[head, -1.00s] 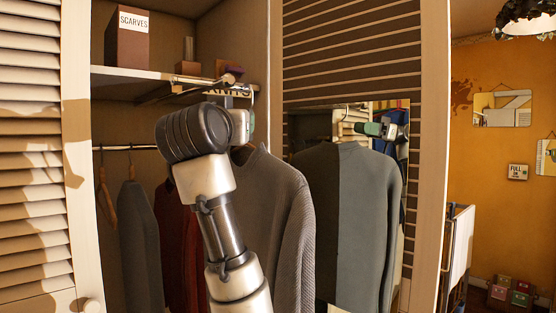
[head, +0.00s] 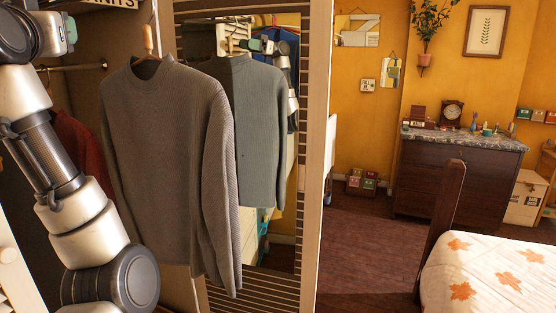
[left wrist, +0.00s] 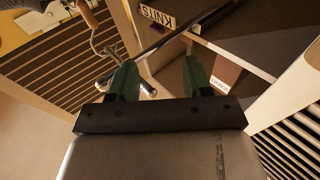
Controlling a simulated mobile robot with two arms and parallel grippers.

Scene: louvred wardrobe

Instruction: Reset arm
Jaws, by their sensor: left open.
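My left arm comes in from the left in the head view, with part of my left gripper (head: 68,25) at the upper left edge. In the left wrist view the two green fingers of the left gripper (left wrist: 158,78) stand apart with nothing between them. A grey sweater (head: 172,150) hangs on a hanger (head: 148,45) to the right of the gripper, apart from it. The hanger also shows in the left wrist view (left wrist: 96,38), beyond the fingers. My right gripper is not in view.
The louvred door's mirror (head: 262,235) reflects the sweater and my arm. A red garment (head: 85,150) hangs behind my arm. A KNITS sign (left wrist: 157,16) marks the shelf. A bed (head: 485,275) and dresser (head: 450,175) stand right, with open floor (head: 365,235) between wardrobe and bed.

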